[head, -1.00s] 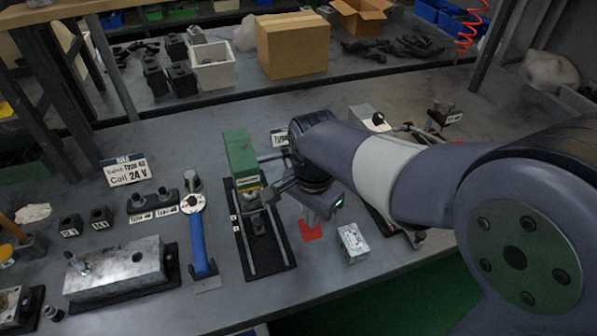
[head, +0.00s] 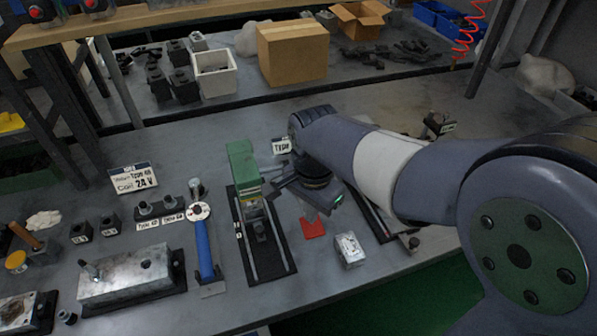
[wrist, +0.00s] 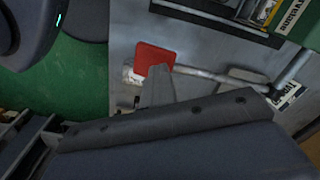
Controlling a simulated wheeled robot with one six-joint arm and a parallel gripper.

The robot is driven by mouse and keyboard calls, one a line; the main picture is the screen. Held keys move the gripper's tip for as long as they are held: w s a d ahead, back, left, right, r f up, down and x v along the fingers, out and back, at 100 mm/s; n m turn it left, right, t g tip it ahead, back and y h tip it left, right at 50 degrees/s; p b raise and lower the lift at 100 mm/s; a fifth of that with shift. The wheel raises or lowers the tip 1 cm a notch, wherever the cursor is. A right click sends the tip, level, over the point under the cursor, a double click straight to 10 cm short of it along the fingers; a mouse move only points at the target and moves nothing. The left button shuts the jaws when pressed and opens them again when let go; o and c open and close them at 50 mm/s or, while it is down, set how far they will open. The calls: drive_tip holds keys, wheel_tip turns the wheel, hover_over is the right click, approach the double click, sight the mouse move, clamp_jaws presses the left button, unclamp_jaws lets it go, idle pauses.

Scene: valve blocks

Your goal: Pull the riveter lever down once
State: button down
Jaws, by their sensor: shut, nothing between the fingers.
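The riveter appears to be the green-bodied press (head: 243,165) on a black base with rails, left of my gripper; its green body also shows at the top right of the wrist view (wrist: 295,20). A grey rod (wrist: 220,77), seemingly its lever, runs left from a dark bar by the body to a red piece (wrist: 155,58). The red piece also shows below my gripper in the head view (head: 312,228). My gripper (wrist: 158,82) is shut and empty, its fingers overlapping the red piece's lower edge. I cannot tell whether they touch. My arm hides much of the lever in the head view.
A blue-handled tool (head: 205,250) stands left of the press. A small metal block (head: 349,249) lies right of the red piece. A large metal block (head: 128,275) is at the left. Another fixture is partly hidden behind my arm.

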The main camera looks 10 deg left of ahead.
wheel_tip(320, 180, up, 11)
drive_tip(key=p, duration=0.8)
drive_tip(key=shift+p, duration=0.35)
drive_tip(key=shift+f, duration=0.1)
